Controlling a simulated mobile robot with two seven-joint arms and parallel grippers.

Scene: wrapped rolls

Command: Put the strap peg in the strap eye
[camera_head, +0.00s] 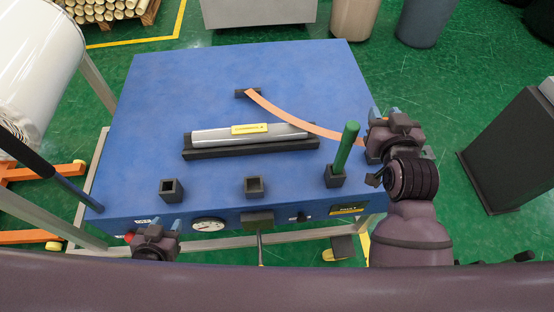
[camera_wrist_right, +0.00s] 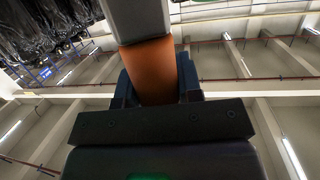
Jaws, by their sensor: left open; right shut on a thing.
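An orange strap (camera_head: 300,122) runs from a dark anchor block (camera_head: 240,94) across the blue table to my right gripper (camera_head: 386,118). In the right wrist view, the orange strap (camera_wrist_right: 150,72) lies between the blue fingers of my right gripper (camera_wrist_right: 157,88), which is shut on it. A grey block (camera_wrist_right: 140,18) shows at the strap's far end; I cannot tell whether it is the eye. A green peg (camera_head: 346,148) stands slightly tilted in a dark socket (camera_head: 335,177), left of the right gripper. My left gripper (camera_head: 160,226) is open and empty at the table's front edge.
A silver wrapped roll (camera_head: 220,135) with a yellow label lies in a black cradle (camera_head: 200,153) mid-table. Two empty dark square sockets (camera_head: 172,188) (camera_head: 254,187) stand near the front edge. The table's left and back areas (camera_head: 170,85) are clear.

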